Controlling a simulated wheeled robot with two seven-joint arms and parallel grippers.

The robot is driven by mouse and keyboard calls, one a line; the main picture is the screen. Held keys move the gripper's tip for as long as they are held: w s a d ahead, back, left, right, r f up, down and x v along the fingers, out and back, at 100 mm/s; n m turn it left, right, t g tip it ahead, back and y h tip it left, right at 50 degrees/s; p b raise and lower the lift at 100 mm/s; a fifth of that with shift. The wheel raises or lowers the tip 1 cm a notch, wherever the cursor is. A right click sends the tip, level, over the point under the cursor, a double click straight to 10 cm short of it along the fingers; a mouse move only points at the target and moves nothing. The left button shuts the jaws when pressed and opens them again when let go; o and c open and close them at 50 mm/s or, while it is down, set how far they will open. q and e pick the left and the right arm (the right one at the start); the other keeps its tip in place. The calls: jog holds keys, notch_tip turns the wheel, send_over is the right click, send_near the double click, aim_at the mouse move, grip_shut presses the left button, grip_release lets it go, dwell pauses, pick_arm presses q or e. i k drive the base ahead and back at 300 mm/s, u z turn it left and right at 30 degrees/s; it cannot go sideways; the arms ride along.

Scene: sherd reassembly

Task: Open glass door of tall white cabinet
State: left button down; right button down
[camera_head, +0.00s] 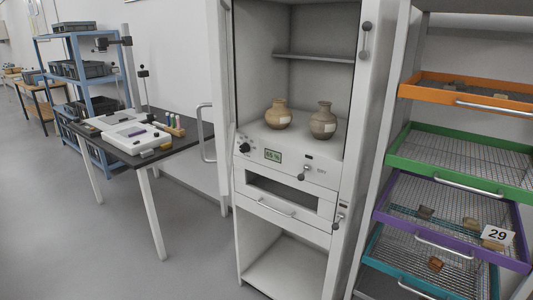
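The tall white cabinet (345,150) stands in the middle of the camera_head view. Its upper compartment shows unobstructed, with two brown clay jars (278,114) (323,121) on its floor. A white door frame (221,90) shows at the cabinet's left side, seen nearly edge-on. It appears swung outward, with a bow handle (204,133) on its left face. The glass itself cannot be made out. Neither of my grippers is in view.
A dark table (180,143) with a white device (136,137) stands left of the cabinet. A rack with orange, green (405,160), purple and teal mesh trays stands close on the right. Grey floor (110,245) is free at the front left.

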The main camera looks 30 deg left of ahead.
aim_at(218, 12)
jog(key=i, duration=0.8)
jog(key=u, duration=2.1)
